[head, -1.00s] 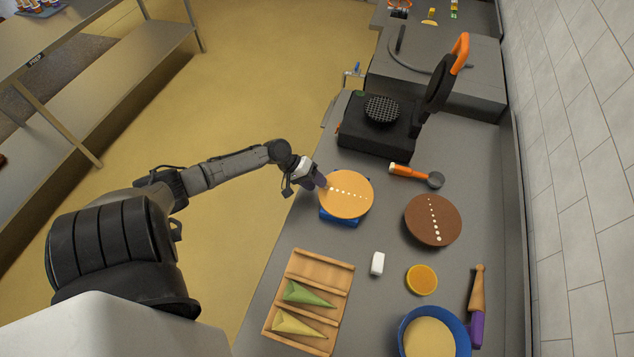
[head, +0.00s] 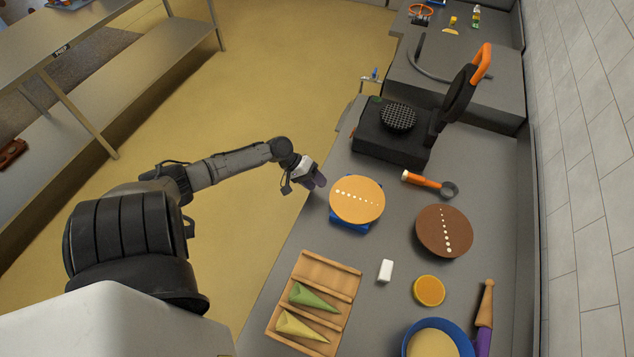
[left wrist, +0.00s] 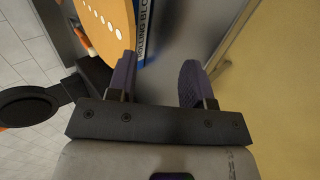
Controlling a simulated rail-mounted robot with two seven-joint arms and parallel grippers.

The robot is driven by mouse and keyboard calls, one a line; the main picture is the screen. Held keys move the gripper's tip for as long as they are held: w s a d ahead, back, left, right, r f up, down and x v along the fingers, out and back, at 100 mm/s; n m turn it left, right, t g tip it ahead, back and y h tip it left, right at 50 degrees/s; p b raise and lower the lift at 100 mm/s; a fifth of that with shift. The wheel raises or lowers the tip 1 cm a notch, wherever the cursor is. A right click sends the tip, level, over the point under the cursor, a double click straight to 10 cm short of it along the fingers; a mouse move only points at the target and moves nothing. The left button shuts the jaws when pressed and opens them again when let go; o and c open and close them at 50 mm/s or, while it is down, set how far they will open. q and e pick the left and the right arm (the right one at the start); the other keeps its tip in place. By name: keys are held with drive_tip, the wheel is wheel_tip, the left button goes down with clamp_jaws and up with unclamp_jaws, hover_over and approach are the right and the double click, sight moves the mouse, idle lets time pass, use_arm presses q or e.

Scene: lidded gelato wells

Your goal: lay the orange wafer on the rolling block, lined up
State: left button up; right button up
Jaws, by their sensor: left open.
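The orange wafer (head: 357,199), a flat round disc with a row of white dots, lies on the blue rolling block (head: 349,229). It covers most of the block, whose near edge shows below it. In the left wrist view the wafer (left wrist: 103,27) is at the upper left, beside the block's lettered blue side (left wrist: 146,30). My left gripper (head: 318,181) is open and empty, just left of the wafer and apart from it. Its two purple fingers (left wrist: 157,65) are spread with nothing between them. My right gripper is not in view.
A brown dotted disc (head: 444,231) lies right of the block. A black iron (head: 392,137) with its lid raised stands behind, near an orange-handled tool (head: 428,183). A wooden cone rack (head: 333,273), white block (head: 385,270) and blue bowl (head: 437,325) are nearer. Floor is clear left of the counter.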

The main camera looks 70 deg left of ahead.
use_arm(q)
drive_tip(key=shift+s+r, duration=0.1)
idle(0.3)
drive_tip(key=shift+s+a+r+p, duration=0.3)
drive_tip(key=shift+r+p, duration=0.2)
drive_tip(key=shift+p, duration=0.2)
drive_tip(key=p+v, duration=0.3)
drive_tip(key=v, duration=0.1)
drive_tip(key=shift+s+a+r, duration=0.1)
drive_tip(key=shift+a+r, duration=0.05)
drive_tip(key=v, duration=1.4)
